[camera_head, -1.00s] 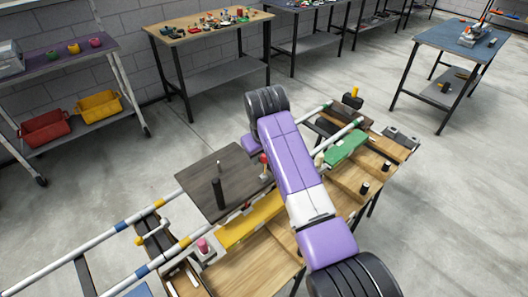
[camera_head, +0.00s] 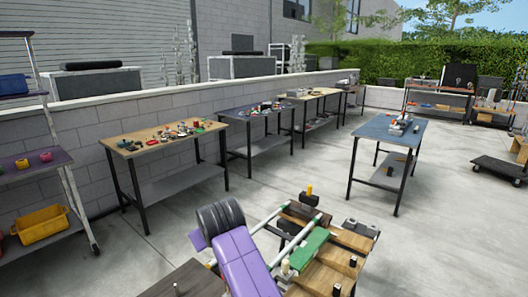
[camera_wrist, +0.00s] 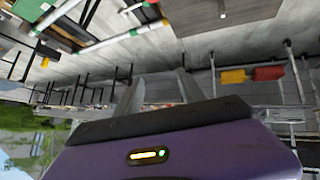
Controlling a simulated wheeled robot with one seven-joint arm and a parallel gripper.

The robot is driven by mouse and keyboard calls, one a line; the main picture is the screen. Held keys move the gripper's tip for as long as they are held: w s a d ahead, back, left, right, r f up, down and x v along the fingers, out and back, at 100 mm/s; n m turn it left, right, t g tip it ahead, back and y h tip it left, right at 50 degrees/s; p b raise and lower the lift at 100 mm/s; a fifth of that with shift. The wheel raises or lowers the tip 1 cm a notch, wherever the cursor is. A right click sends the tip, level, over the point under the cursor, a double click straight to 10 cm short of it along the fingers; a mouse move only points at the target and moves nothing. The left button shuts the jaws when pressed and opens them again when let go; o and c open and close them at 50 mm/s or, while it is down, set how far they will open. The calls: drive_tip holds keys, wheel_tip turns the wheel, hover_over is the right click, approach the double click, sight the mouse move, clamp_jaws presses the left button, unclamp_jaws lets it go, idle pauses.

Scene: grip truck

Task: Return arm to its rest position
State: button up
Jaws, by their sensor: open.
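My purple arm (camera_head: 240,258) rises into the bottom middle of the head view, bent at a dark ribbed joint, over the near workbench. The rest of the arm is below the frame, and my gripper is hidden from the head view. In the wrist view, two grey fingers of my gripper (camera_wrist: 158,88) stand apart beyond the purple wrist housing, with nothing between them. The wrist picture looks upside down, with the floor and benches towards its top.
The near workbench carries a green block (camera_head: 308,248) and white rods. A wood-topped table (camera_head: 150,140), a blue-topped table (camera_head: 378,128) and a shelf cart with a yellow bin (camera_head: 42,225) stand beyond. Grey floor between them is clear. The wrist view shows red (camera_wrist: 268,73) and yellow bins.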

drive_tip(key=s+d+f+m+t+y, duration=0.15)
drive_tip(key=s+d+f+t, duration=0.25)
drive_tip(key=s+d, duration=0.6)
drive_tip(key=s+d+f+m+t, duration=0.3)
drive_tip(key=s+d+t, duration=0.2)
drive_tip(key=s+d, duration=0.55)
drive_tip(key=s+d+m+h, duration=0.1)
drive_tip(key=s+d, duration=0.3)
drive_tip(key=s, duration=0.8)
drive_tip(key=s+d+r+m+g+h, duration=0.1)
drive_tip(key=s+d, duration=0.4)
drive_tip(key=s, duration=0.7)
drive_tip(key=s+d+m+g+h, duration=0.1)
drive_tip(key=s+d+h, duration=0.2)
drive_tip(key=s, duration=0.8)
drive_tip(key=shift+s+d+r+m, duration=0.2)
drive_tip(key=shift+s+d+m, duration=0.2)
drive_tip(key=shift+d, duration=0.7)
